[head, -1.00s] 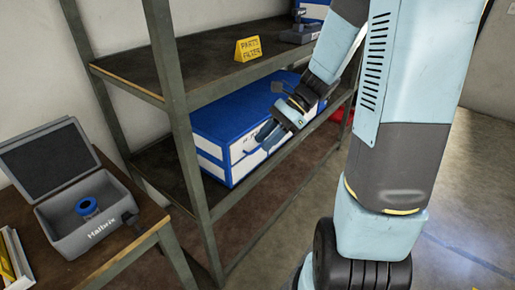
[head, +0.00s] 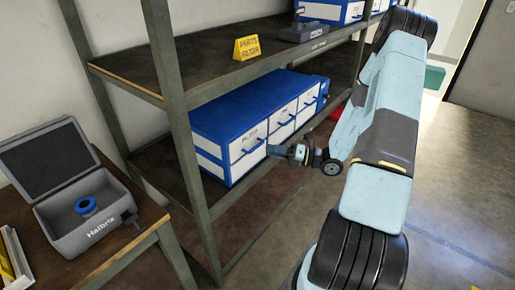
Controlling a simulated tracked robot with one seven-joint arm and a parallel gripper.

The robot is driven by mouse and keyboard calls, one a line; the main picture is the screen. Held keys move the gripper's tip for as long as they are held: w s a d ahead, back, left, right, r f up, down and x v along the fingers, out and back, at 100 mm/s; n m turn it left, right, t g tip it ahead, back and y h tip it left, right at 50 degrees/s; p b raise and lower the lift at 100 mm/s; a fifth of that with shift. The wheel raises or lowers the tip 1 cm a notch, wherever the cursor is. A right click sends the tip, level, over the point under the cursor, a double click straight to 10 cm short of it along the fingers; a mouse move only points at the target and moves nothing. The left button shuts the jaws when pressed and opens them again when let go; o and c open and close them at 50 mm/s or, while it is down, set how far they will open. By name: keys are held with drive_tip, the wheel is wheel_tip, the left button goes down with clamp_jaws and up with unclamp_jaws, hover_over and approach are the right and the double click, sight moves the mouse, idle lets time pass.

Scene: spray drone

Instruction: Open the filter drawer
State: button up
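A blue drawer cabinet (head: 235,108) with white drawer fronts sits on the middle shelf of the rack. Three drawer fronts with blue handles show in a row on its front: a left one (head: 240,165), a middle one (head: 281,130) and a right one (head: 309,99). All look closed. Their labels are too small to read, so I cannot tell which is the filter drawer. My gripper (head: 275,151) is in front of the left drawer, close to the right end of its handle (head: 253,147). I cannot tell whether it touches the handle or how far its fingers are apart.
The rack's front post (head: 185,140) stands left of the cabinet. A yellow "PARTS FILTER" sign (head: 247,48) and a grey device (head: 304,32) are on the upper shelf. An open grey case (head: 90,215) with a blue ring (head: 86,206) lies on the table at left.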

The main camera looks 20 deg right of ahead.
sight(258, 147)
drive_tip(key=w+d+f+m+t+h, duration=0.2)
drive_tip(key=d+f+m+t+h, duration=0.35)
drive_tip(key=f+m+t, duration=0.4)
drive_tip(key=w+a, duration=0.2)
drive_tip(key=w, duration=0.1)
drive_tip(key=w+a+r+m+g, duration=0.1)
drive_tip(key=w+a, duration=0.2)
drive_tip(key=w, duration=0.1)
drive_tip(key=w+a+r+m, duration=0.1)
drive_tip(key=w+a, duration=0.1)
drive_tip(key=w, duration=0.1)
drive_tip(key=shift+w+a+r+g+y, duration=0.15)
drive_tip(key=shift+w+a+g+y, duration=0.1)
drive_tip(key=shift+w+a+g, duration=0.15)
drive_tip(key=shift+c, duration=0.2)
clamp_jaws()
